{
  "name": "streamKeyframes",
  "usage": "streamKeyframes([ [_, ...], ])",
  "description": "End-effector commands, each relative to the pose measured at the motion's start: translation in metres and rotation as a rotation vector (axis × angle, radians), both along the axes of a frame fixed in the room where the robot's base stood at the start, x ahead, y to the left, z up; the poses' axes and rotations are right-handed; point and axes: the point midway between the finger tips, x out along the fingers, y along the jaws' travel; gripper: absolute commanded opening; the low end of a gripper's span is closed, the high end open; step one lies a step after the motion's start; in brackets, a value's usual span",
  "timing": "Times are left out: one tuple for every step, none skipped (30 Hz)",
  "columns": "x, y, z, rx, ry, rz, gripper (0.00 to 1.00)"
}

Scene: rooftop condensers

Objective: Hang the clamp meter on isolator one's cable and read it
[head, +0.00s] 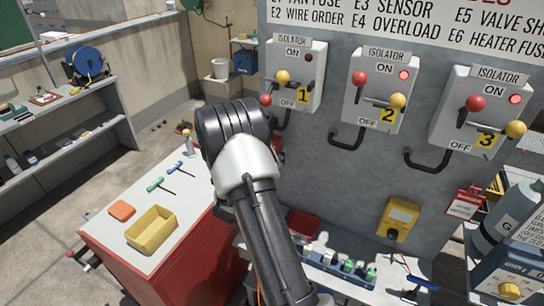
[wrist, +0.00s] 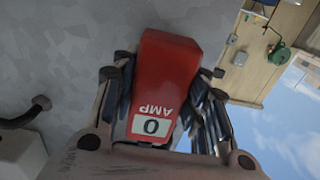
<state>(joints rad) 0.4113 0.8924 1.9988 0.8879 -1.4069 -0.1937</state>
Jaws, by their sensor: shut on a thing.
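The clamp meter is a red block (wrist: 168,72) in the wrist view, with a white display reading 0 and the word AMP upside down. My gripper (wrist: 163,88) is shut on it, a finger on each side. The meter's jaw end is not clearly visible. In the head view my arm hides most of the gripper; a bit of red shows just right of it. Isolator one (head: 300,95) is a grey box with a 1 label and a dark lamp. Its black cable (head: 284,122) is partly hidden behind my arm. A black cable (wrist: 25,113) shows left of the meter, apart from it.
Isolator two (head: 375,95) and isolator three (head: 470,115) have lit red lamps and black cable loops. A red cabinet (head: 185,250) with a yellow tray (head: 152,231) stands left. A yellow device (head: 398,216) hangs low on the panel above a cluttered shelf.

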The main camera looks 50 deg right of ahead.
Motion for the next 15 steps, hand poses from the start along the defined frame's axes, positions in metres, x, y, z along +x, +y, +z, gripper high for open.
streamKeyframes([
  [0.0002, 0.0, 0.0001, -0.002, -0.002, 0.0, 0.11],
  [0.0002, 0.0, 0.0001, -0.002, -0.002, 0.0, 0.11],
  [0.0002, 0.0, 0.0002, -0.002, -0.002, 0.0, 0.11],
  [0.0002, 0.0, 0.0002, -0.002, -0.002, 0.0, 0.11],
  [0.0002, 0.0, 0.0004, -0.002, -0.002, 0.0, 0.11],
  [0.0002, 0.0, 0.0005, -0.002, -0.002, 0.0, 0.11],
  [0.0002, 0.0001, 0.0005, -0.002, -0.002, 0.0, 0.11],
  [0.0002, 0.0001, 0.0006, -0.002, -0.002, 0.0, 0.11],
  [0.0002, 0.0001, 0.0006, -0.002, -0.002, 0.0, 0.11],
  [0.0002, 0.0001, 0.0006, -0.002, -0.002, 0.0, 0.43],
  [0.0002, 0.0001, 0.0006, -0.002, -0.002, 0.0, 0.45],
  [0.0002, 0.0001, 0.0005, -0.002, -0.002, 0.0, 0.47],
  [0.0002, 0.0001, 0.0005, -0.002, -0.002, 0.0, 0.49],
  [0.0002, 0.0001, 0.0004, -0.002, -0.002, 0.0, 0.51],
  [0.0002, 0.0001, 0.0003, -0.002, -0.002, 0.0, 0.54],
])
